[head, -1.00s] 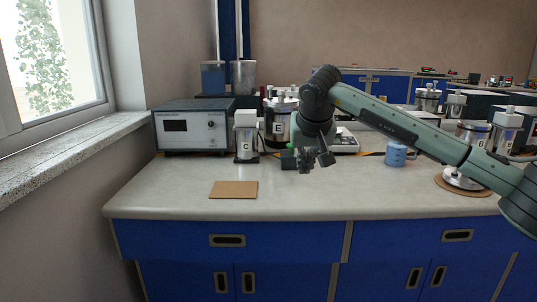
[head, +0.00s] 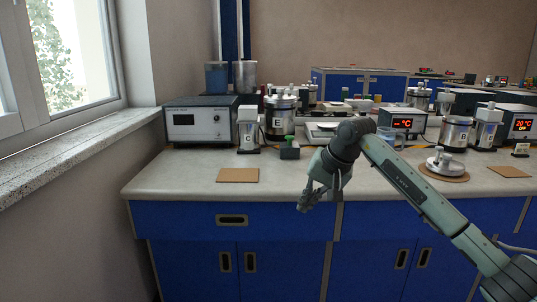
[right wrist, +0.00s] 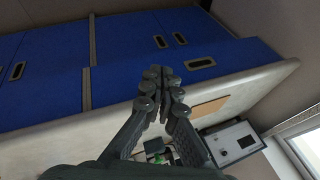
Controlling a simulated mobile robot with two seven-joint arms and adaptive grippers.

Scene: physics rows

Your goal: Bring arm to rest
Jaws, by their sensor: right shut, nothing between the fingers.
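My right gripper (head: 310,197) is shut and empty. It hangs in front of the bench's front edge, pointing down and to the left, with the arm (head: 420,195) coming in from the lower right. In the right wrist view the fingers (right wrist: 164,88) meet at their tips, with blue drawers and the counter edge behind them. My left gripper is not in view.
The grey counter (head: 190,178) has blue cabinets (head: 285,265) below. A cork mat (head: 238,175) lies left of the gripper. A grey instrument box (head: 200,123), a canister marked E (head: 279,122) and a silver-lidded piece on a round mat (head: 444,163) stand behind. The floor space in front looks clear.

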